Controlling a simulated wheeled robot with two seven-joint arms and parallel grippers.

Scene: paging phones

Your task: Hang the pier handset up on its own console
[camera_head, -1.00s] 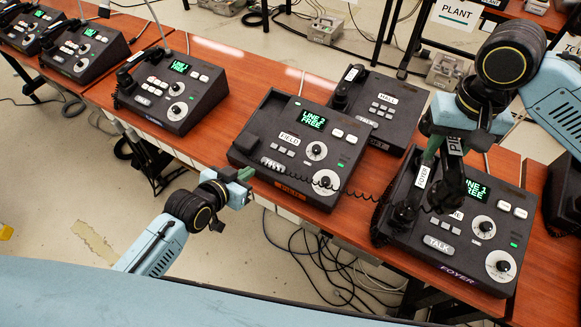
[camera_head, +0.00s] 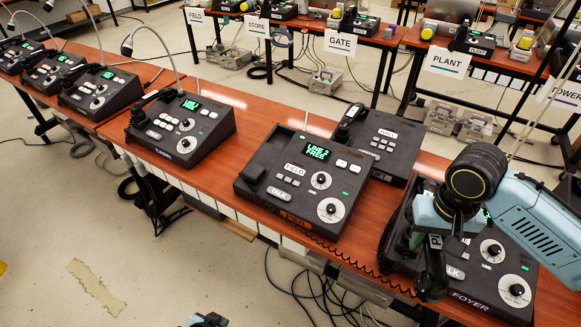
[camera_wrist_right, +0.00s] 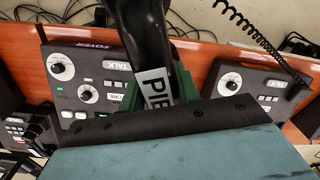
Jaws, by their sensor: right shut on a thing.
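My right gripper (camera_head: 440,232) is shut on the black pier handset (camera_head: 433,278), held upright above the foyer console (camera_head: 470,265). In the right wrist view, the handset (camera_wrist_right: 145,35) has a white label, partly hidden, reading "PIE", between green fingers. The pier console (camera_head: 300,205), with an orange name strip and a "LINE 2 FREE" screen, stands left of the right gripper. Its cradle along the left side is empty. A coiled cord (camera_head: 355,263) runs from it to the handset. My left gripper (camera_head: 206,320) barely shows at the bottom edge; its fingers cannot be made out.
The foyer handset (camera_head: 393,232) lies at the foyer console's left side, partly covered by my arm. Another console (camera_head: 180,125) stands left, with bare table between. Other labelled tables stand behind.

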